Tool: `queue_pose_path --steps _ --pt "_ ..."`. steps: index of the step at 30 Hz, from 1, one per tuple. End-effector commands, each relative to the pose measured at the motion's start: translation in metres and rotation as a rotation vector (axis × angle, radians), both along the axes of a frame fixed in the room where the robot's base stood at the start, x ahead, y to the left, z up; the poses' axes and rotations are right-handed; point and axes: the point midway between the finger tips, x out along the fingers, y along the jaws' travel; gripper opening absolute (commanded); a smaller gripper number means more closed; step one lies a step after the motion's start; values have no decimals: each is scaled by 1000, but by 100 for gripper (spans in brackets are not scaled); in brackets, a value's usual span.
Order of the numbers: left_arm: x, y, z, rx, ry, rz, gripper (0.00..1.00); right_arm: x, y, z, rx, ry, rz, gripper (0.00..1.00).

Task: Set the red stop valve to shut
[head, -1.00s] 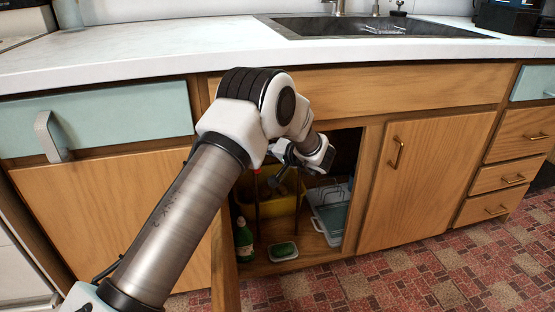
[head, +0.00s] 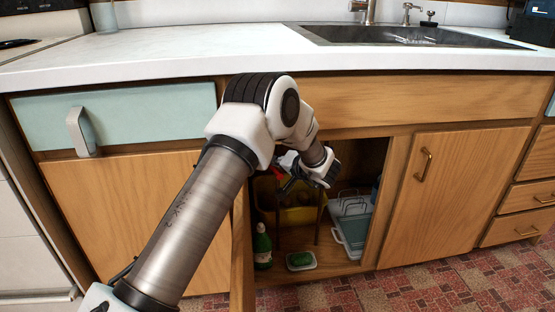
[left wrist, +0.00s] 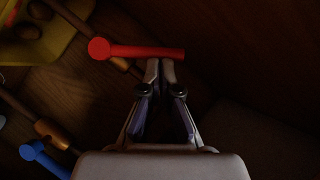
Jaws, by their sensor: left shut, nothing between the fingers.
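The red stop valve (left wrist: 140,52) shows in the left wrist view as a red lever with a round hub at its left end. The lever lies roughly level in the picture, at an angle across a copper-brown pipe (left wrist: 121,63) that runs diagonally. My left gripper (left wrist: 160,62) is shut and empty, its tips right at the lever's lower edge toward its free end; I cannot tell if they touch. In the head view a bit of red (head: 277,172) shows beside my left gripper (head: 286,186) inside the open sink cabinet. My right gripper is not in view.
A blue valve handle (left wrist: 42,158) is at lower left in the wrist view. The cabinet holds a yellow bin (head: 300,214), a green bottle (head: 262,247), a green sponge in a dish (head: 300,260) and a rack (head: 352,226). The open door (head: 242,260) stands left of the opening.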

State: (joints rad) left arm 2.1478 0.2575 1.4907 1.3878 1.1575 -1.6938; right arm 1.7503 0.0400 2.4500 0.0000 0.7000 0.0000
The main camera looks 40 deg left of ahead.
Motion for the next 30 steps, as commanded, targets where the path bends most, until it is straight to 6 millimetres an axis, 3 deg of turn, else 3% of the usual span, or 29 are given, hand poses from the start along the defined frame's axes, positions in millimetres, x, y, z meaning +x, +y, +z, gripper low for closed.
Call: queue_pose_path --steps 17,30 --pt "-6 4 1 -56 -67 1 0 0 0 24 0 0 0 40" --pt "-20 15 -3 -227 -276 3 0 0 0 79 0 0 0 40"
